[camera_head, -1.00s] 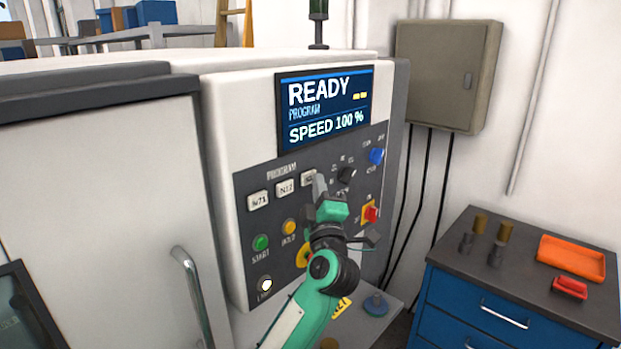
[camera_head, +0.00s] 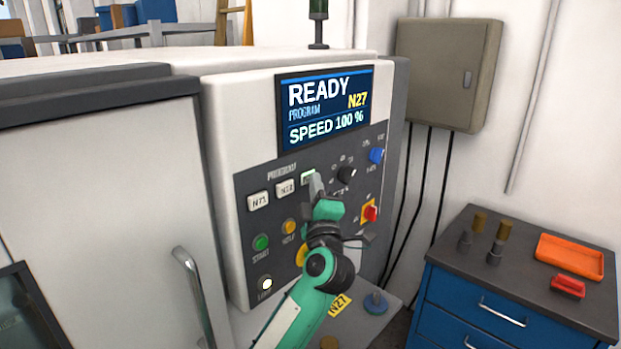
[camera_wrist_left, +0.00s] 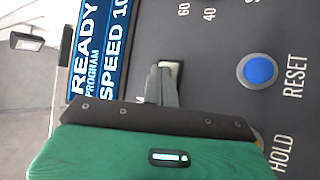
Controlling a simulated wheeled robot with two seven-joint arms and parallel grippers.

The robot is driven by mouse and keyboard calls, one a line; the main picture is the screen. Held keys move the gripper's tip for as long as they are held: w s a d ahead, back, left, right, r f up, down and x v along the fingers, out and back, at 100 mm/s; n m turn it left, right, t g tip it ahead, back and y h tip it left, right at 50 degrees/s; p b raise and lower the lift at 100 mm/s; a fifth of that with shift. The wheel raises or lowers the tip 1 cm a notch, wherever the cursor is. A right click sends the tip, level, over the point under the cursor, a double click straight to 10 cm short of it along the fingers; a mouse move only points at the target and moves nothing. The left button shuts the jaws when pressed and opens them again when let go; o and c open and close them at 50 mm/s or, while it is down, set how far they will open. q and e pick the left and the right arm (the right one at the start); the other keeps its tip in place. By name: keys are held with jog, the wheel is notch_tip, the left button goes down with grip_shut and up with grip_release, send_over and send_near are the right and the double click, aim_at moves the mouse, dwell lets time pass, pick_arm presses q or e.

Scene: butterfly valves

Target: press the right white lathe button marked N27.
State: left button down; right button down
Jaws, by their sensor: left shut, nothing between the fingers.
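The right white button (camera_head: 307,177) of the PROGRAM row shows only in part, with a green glow on it. My left gripper (camera_head: 314,180) is shut and empty, its fingertips at this button; it hides the button's marking. In the left wrist view, the closed fingers (camera_wrist_left: 160,82) reach to the partly hidden button, where a green glow shows. The other two white buttons, N71 (camera_head: 258,200) and one with a blurred label (camera_head: 286,189), stand to its left. The display (camera_head: 325,106) reads READY, PROGRAM N27, SPEED 100 %. My right gripper is not in view.
The panel also has a green button (camera_head: 261,242), a yellow button (camera_head: 290,226), a black knob (camera_head: 346,174), a blue control (camera_head: 376,155) and a red knob (camera_head: 371,213). A blue drawer cabinet (camera_head: 470,285) stands at the right. A door handle (camera_head: 188,285) projects at left.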

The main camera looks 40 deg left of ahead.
pick_arm(q)
jog(key=shift+s+d+p, duration=0.1)
jog(key=shift+d+p, duration=0.35)
jog(key=shift+d, duration=0.4)
jog(key=d+p, duration=0.1)
jog(key=d, duration=0.4)
jog(key=shift+s, duration=0.15)
dwell(1.0)
